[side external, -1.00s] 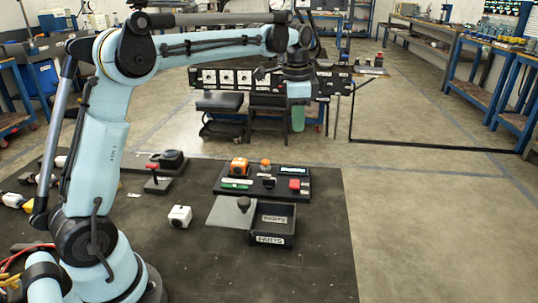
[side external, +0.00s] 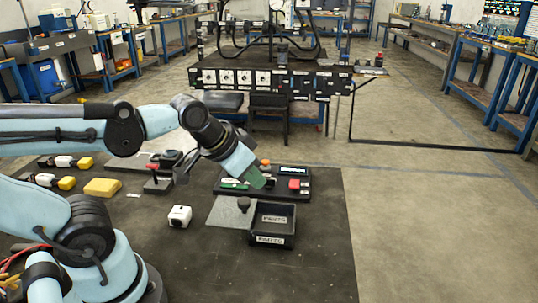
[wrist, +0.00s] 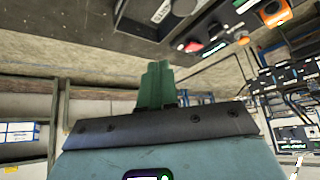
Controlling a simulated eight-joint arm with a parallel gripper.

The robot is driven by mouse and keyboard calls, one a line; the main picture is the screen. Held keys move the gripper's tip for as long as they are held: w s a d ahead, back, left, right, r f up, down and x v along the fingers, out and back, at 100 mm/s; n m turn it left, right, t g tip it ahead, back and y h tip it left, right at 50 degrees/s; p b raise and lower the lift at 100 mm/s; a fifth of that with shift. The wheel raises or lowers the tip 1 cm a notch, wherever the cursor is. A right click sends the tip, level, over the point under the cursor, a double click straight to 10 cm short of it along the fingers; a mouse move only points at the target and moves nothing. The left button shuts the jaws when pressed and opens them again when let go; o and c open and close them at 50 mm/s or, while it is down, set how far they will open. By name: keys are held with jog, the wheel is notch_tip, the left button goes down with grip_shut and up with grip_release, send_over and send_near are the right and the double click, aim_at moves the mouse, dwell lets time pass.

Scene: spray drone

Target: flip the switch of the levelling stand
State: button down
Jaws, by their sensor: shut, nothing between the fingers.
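A black control board (side external: 306,172) lies on the dark table. It carries a red block (side external: 299,184), a lit display (side external: 292,170), a green strip and a small black knob (side external: 270,183). I cannot tell which of these is the switch of the levelling stand. My gripper (side external: 265,184) reaches down from the left over the board, its green fingers shut and empty. They overlap the black knob and partly hide it; contact is unclear. In the wrist view the shut fingers (wrist: 157,66) point towards the board, with the red block (wrist: 192,46) to their right.
A white block (side external: 180,216), a yellow block (side external: 103,187) and a red-topped post (side external: 154,182) stand to the left. The table's right front is clear.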

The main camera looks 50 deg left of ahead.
jog(key=c, duration=1.8)
grip_release()
jog(key=shift+s+d+f, duration=0.1)
jog(key=shift+s+f, duration=0.2)
jog(key=shift+f, duration=0.05)
jog(key=shift+o, duration=1.3)
jog(key=o, duration=0.7)
jog(key=w+r+n, duration=0.1)
jog(key=w+a+r+n, duration=0.1)
jog(key=w, duration=0.1)
jog(key=shift+r+g, duration=0.25)
jog(key=shift+g, duration=0.15)
jog(key=n+g, duration=0.6)
jog(key=n, duration=0.1)
send_over(294, 183)
notch_tip(294, 183, down, 3)
notch_tip(294, 183, down, 11)
jog(key=shift+w+f, duration=0.1)
jog(key=shift+f, duration=0.1)
